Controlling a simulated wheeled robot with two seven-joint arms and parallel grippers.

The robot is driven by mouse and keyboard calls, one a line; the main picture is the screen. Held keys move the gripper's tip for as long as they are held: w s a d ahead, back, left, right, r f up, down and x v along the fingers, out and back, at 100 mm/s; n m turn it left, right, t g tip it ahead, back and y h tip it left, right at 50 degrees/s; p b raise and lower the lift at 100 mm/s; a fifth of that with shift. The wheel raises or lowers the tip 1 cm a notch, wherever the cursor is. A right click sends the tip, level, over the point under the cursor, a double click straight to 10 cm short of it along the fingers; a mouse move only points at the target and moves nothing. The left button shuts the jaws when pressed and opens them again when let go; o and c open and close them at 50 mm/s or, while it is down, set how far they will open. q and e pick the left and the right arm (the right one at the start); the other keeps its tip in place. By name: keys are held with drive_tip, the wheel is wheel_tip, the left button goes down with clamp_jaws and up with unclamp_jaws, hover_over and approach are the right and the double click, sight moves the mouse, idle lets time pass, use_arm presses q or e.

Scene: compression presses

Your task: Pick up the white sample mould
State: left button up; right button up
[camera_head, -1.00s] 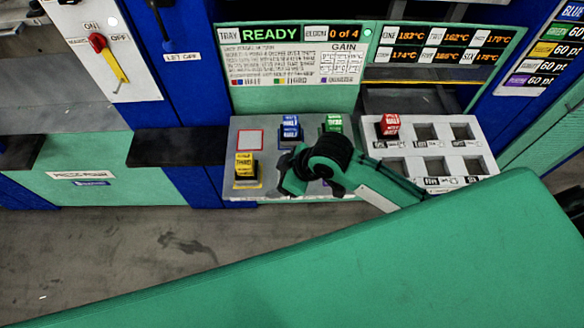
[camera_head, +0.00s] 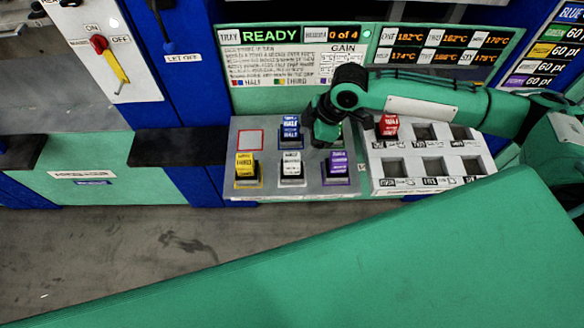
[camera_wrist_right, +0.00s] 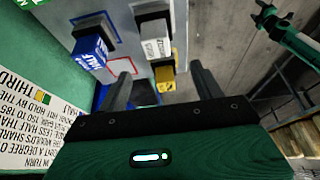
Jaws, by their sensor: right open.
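The white sample mould (camera_head: 291,165) stands in the front middle place of the grey tray (camera_head: 258,193), between the yellow mould (camera_head: 246,165) and the purple mould (camera_head: 338,163). It also shows in the right wrist view (camera_wrist_right: 155,46), beyond my fingers. My right gripper (camera_head: 322,134) is open above the tray's back right place, right of and behind the white mould, and mostly hides the green mould. In the right wrist view my two fingers (camera_wrist_right: 160,72) are apart. The blue mould (camera_head: 291,128) stands behind the white one. My left gripper is not seen.
A light block (camera_head: 429,186) with several square wells stands right of the tray; a red mould (camera_head: 388,125) is in its back left well. A red-outlined place (camera_head: 250,140) on the tray is empty. A sign panel (camera_head: 290,60) rises behind the tray.

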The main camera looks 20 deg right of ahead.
sight(292, 158)
drive_tip(key=p+x, duration=0.1)
drive_tip(key=x, duration=0.6)
drive_tip(key=shift+r, duration=0.1)
drive_tip(key=shift+w+a+f+p, duration=0.1)
drive_tip(key=shift+a+f+p, duration=0.05)
drive_tip(key=shift+f+p, duration=0.35)
drive_tip(key=p+x, duration=0.2)
drive_tip(key=x, duration=0.1)
drive_tip(key=shift+w+f, duration=0.25)
drive_tip(key=shift+f, duration=0.15)
drive_tip(key=shift+a+f, duration=0.1)
drive_tip(key=shift+f, duration=0.25)
drive_tip(key=shift+c, duration=0.5)
clamp_jaws()
drive_tip(key=shift+w+r, duration=0.1)
